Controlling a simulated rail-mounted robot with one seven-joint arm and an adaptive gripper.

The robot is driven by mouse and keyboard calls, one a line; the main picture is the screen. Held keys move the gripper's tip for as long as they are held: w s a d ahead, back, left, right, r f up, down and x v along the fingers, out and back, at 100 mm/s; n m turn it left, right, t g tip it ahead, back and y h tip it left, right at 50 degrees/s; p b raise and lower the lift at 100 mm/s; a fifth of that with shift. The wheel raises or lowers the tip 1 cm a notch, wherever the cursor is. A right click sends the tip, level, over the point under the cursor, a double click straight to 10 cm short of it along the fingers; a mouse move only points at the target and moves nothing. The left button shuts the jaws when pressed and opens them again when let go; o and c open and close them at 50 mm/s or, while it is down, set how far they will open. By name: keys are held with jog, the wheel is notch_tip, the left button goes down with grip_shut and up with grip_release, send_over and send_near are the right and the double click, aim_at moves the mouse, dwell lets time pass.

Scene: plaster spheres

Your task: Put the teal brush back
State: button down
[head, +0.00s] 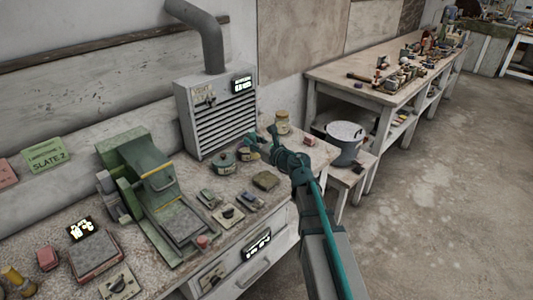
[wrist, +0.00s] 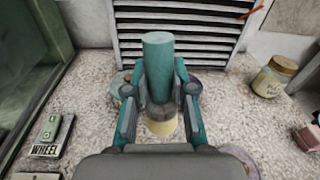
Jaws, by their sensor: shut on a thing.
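The teal brush (wrist: 158,62) stands about upright between my fingers in the wrist view, with its teal handle up, a dark collar and pale yellow bristles (wrist: 161,126) below. My gripper (wrist: 160,98) is shut on it. In the head view my gripper (head: 257,142) is over the back right of the bench, in front of the grey vent box. A teal lidded pot (head: 224,161) stands just left of it. I cannot tell whether the bristles touch anything, as my fingers and wrist hide much of the surface below.
The slatted vent box (head: 217,113) is close behind my gripper. A cream jar (head: 282,123) stands to the right at the bench's back. A green machine (head: 150,185) and small switch blocks (head: 228,215) are to the left and front. The speckled bench top (wrist: 88,103) has small clear patches.

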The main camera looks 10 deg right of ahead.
jog(key=w+d+r+m+t+h, duration=0.3)
jog(key=w+d+m+h, duration=0.2)
jog(key=d+h, duration=0.15)
jog(key=shift+m+y, duration=0.25)
jog(key=shift+m, duration=0.05)
jog(key=w+f+b, duration=0.1)
jog(key=w+f, duration=0.3)
jog(key=w+d+f+b, duration=0.1)
jog(key=w+f+b, duration=0.1)
jog(key=w+f, duration=0.2)
jog(key=w+f+b, duration=0.2)
jog(key=w+f, duration=0.2)
jog(key=w, duration=0.2)
jog(key=shift+w+d+f, duration=0.1)
jog(key=shift+d+f, duration=0.05)
jog(key=shift+f+b, duration=0.3)
jog(key=shift+f, duration=0.2)
jog(key=c, duration=1)
grip_release()
jog(key=shift+r, duration=0.1)
